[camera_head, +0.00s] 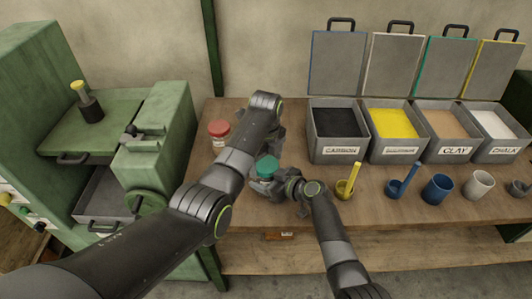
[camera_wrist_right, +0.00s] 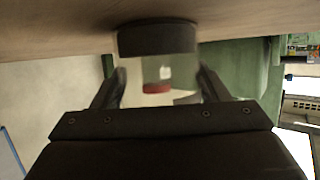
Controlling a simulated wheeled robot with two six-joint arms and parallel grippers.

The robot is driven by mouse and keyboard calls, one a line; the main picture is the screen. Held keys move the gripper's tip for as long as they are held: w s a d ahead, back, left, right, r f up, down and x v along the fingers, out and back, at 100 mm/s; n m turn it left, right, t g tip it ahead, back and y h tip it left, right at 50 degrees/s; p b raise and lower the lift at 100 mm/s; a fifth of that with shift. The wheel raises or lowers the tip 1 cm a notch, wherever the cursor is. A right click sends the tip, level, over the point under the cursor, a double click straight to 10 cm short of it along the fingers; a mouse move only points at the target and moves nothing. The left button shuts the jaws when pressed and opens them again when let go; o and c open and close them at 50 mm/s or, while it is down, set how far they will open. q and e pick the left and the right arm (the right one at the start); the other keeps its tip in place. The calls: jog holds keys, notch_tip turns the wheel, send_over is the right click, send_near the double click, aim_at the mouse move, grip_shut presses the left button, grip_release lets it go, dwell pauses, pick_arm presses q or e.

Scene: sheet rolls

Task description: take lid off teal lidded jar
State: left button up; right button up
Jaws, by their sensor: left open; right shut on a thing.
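The teal lidded jar (camera_head: 267,172) stands on the wooden table, with its teal lid (camera_head: 267,163) on top. My right gripper (camera_head: 268,187) is shut on the jar low down from the right. In the right wrist view its two fingers (camera_wrist_right: 162,88) stand on either side of a dark round base (camera_wrist_right: 157,38) and what looks like clear glass above it; the lid is out of that view. My left gripper (camera_head: 274,140) is open above and just behind the lid, partly hidden by its own arm. I cannot tell whether it touches the lid.
A red-lidded jar (camera_head: 218,131) stands at the back left; it also shows in the right wrist view (camera_wrist_right: 157,80). Open bins (camera_head: 338,150) line the back right. A yellow cup (camera_head: 345,190), a blue cup (camera_head: 437,188) and others stand right of my right gripper. A green machine (camera_head: 160,150) is left.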

pick_arm(q)
jog(key=shift+f, duration=0.15)
jog(key=c, duration=1)
jog(key=n, duration=1)
jog(key=o, duration=1.1)
